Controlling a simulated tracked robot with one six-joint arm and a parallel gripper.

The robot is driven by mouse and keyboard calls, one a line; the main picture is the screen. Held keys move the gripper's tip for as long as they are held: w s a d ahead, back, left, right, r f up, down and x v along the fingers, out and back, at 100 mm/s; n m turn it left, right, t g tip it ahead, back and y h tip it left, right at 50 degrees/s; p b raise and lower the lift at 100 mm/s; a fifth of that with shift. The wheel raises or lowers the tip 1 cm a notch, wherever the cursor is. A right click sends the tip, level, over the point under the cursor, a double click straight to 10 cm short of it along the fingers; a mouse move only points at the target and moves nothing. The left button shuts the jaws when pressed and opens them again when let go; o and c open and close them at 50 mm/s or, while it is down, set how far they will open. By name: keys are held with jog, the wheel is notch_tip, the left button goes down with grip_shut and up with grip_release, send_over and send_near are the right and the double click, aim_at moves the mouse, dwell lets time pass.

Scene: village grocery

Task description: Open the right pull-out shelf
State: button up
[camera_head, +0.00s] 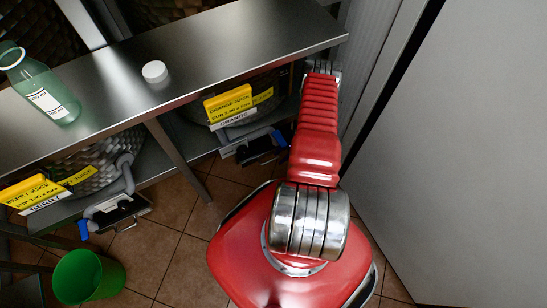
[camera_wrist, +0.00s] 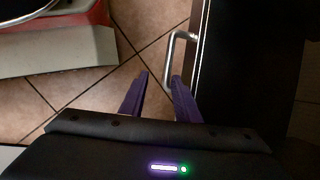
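The right pull-out shelf (camera_head: 257,151) is a dark tray under the orange juice container, partly hidden by the counter and my arm. In the wrist view a dark panel (camera_wrist: 245,70), apparently this shelf, fills the right side. Its bent metal handle (camera_wrist: 171,58) sticks out to the left. The gripper is hidden in the head view.
A left pull-out shelf (camera_head: 121,212) with a handle sits under the berry juice. A green bottle (camera_head: 42,88) and a white cap (camera_head: 155,71) stand on the metal counter (camera_head: 205,45). A green bucket (camera_head: 88,277) is on the floor. A pale panel (camera_head: 470,150) bounds the right.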

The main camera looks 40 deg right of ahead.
aim_at(272, 160)
jog(key=w+a, duration=0.2)
jog(key=shift+a+f, duration=0.1)
jog(key=shift+a, duration=0.25)
jog(key=shift+w+a+f, duration=0.1)
jog(key=shift+w+f, duration=0.05)
jog(key=shift+f, duration=0.3)
jog(key=shift+c, duration=0.2)
grip_shut()
jog(key=shift+d, duration=0.25)
jog(key=shift+a, duration=0.1)
